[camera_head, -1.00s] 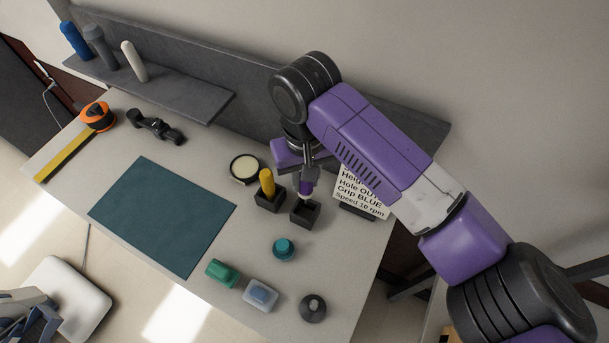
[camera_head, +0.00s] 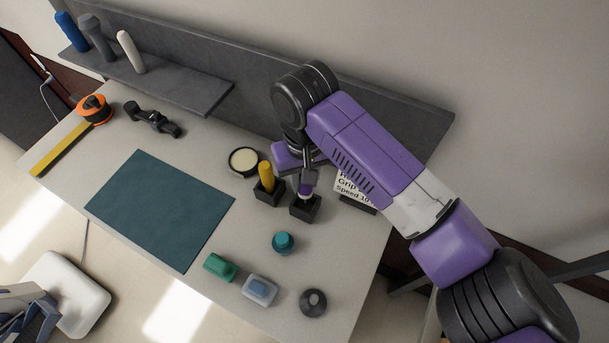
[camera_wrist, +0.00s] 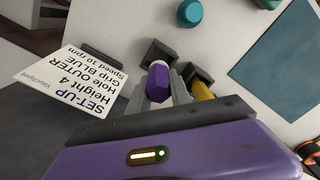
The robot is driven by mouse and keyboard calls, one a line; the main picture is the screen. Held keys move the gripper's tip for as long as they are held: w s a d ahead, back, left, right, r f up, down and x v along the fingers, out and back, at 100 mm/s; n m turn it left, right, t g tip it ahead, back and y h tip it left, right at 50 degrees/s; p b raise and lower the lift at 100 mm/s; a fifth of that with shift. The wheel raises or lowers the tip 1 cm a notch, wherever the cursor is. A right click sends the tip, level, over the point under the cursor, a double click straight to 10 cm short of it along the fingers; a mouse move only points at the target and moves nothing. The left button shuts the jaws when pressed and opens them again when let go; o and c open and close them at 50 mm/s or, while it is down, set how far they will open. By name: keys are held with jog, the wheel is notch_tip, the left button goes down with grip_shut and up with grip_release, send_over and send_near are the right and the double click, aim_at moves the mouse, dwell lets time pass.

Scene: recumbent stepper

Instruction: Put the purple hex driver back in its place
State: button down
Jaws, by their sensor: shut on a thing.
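The purple hex driver (camera_head: 305,188) is upright between the fingers of my gripper (camera_head: 308,182). In the wrist view the purple handle with its pale end (camera_wrist: 158,82) sits between the two fingers of my gripper (camera_wrist: 158,92). A small black square holder (camera_head: 305,211) is directly below the driver. The driver's lower end meets or enters its opening; I cannot tell how deep. The holder also shows just beyond the driver in the wrist view (camera_wrist: 158,52). The driver's shaft tip is hidden.
A yellow-handled driver (camera_head: 266,173) stands in a matching holder close on the left. A set-up card (camera_head: 354,187) stands close on the right. A round tin (camera_head: 244,162), teal knob (camera_head: 283,242) and green block (camera_head: 220,267) are nearby. The teal mat (camera_head: 160,210) is bare.

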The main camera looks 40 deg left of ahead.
jog(key=shift+f+b, duration=0.95)
jog(key=shift+f, duration=1.35)
jog(key=c, duration=1.1)
grip_release()
jog(key=shift+r+b, duration=0.65)
jog(key=shift+r, duration=3.25)
